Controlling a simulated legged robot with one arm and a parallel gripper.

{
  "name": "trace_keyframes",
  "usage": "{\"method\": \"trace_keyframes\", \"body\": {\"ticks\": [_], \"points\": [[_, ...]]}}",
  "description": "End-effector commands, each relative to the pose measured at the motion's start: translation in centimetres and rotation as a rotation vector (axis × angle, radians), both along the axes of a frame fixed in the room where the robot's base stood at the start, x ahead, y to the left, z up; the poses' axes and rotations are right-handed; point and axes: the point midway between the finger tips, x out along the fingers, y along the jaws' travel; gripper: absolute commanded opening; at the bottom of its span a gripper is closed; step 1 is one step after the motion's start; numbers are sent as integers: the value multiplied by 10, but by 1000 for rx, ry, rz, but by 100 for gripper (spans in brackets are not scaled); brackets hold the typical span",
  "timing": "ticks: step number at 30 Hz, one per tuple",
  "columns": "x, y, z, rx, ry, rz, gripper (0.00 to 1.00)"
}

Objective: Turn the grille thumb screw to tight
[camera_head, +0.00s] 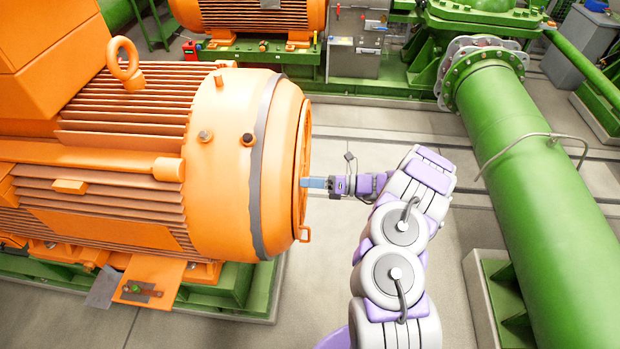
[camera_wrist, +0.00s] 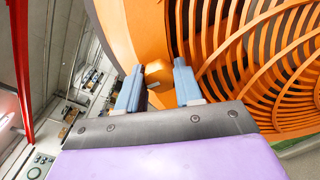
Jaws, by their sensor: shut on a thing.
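The grille thumb screw (camera_wrist: 158,72) is a small orange knob at the rim of the orange grille (camera_wrist: 262,62) in the wrist view. My gripper (camera_wrist: 158,68) has one blue finger on each side of the knob and is shut on it. In the head view my gripper (camera_head: 306,182) reaches left to the end face of the large orange motor (camera_head: 232,165). The thumb screw is hidden there, and the grille is seen nearly edge-on. I cannot tell how tight the screw is.
A thick green pipe (camera_head: 530,170) runs along the right, with a thin bent bar beside it. A second orange motor (camera_head: 262,14) and a grey box (camera_head: 355,50) stand at the back.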

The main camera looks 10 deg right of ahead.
Motion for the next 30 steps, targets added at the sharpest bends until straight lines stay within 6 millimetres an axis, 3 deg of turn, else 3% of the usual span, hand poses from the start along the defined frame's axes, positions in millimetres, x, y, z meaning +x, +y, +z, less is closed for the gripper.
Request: {"method": "trace_keyframes", "body": {"ticks": [18, 30], "points": [[3, -2, 0, 178, 554, -9, 4], [3, -2, -2, 269, 834, -10, 4]]}}
